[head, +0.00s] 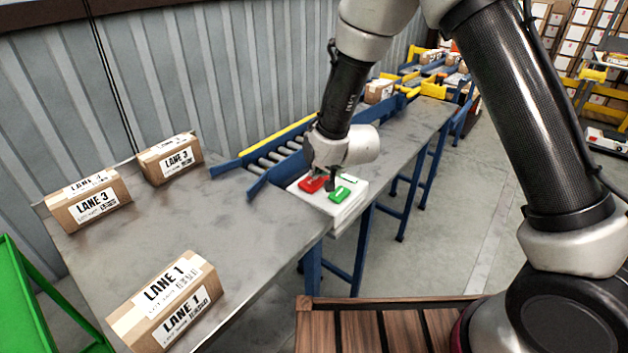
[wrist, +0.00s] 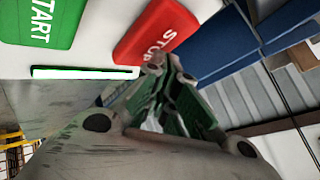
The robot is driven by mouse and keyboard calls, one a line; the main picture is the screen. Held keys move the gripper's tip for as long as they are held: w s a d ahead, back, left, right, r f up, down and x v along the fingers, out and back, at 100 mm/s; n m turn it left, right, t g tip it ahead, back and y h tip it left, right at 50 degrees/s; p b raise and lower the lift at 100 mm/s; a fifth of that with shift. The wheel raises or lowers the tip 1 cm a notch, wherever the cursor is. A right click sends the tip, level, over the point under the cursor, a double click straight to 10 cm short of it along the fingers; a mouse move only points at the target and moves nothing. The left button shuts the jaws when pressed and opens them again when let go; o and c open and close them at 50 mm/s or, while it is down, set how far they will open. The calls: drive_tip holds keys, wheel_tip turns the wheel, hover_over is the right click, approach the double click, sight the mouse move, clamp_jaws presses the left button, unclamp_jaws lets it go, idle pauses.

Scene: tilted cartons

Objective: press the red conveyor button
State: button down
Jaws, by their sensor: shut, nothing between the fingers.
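The red button (head: 312,184) sits on a white control box (head: 345,210) at the table's right edge, beside a green button (head: 340,194). My gripper (head: 329,184) is shut and empty, pointing down over the box close to the red button. In the wrist view the fingertips (wrist: 156,62) overlap the red button's lower edge. I cannot tell whether they touch it.
Cartons marked LANE 3 (head: 171,158) and LANE 1 (head: 168,300) rest on the grey table (head: 200,225). A blue-railed roller conveyor (head: 278,157) runs behind the box. A green frame (head: 30,300) stands at lower left. The table's middle is clear.

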drive_tip(key=shift+f, duration=0.55)
idle(0.7)
idle(0.3)
drive_tip(key=shift+r, duration=1)
drive_tip(key=shift+r, duration=0.1)
drive_tip(key=shift+r, duration=2.4)
